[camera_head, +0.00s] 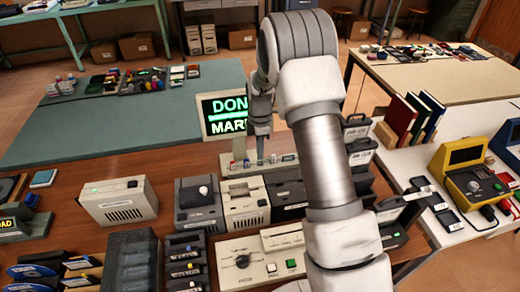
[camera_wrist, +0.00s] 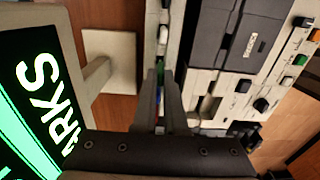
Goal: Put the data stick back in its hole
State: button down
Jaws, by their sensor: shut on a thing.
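My gripper (camera_head: 260,158) points down over a pale rack (camera_head: 285,161) that stands in front of the lit monitor. In the wrist view its two dark fingers (camera_wrist: 160,82) are close together on a slim data stick. A narrow strip of the stick, green and blue, shows between the fingers (camera_wrist: 160,72); the rest is hidden. I cannot tell whether the held stick is in a hole.
A monitor with green text (camera_head: 226,115) stands just behind and left of my gripper. Dark and beige devices (camera_head: 245,203) stand close in front. A beige panel with a knob (camera_head: 243,262) lies nearer. Bare brown table (camera_head: 165,170) shows at the left.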

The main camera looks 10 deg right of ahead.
jog(key=shift+f+b, duration=0.65)
jog(key=shift+f, duration=0.4)
jog(key=c, duration=0.9)
grip_release()
jog(key=shift+r+p, duration=2.2)
jog(key=shift+r, duration=1.85)
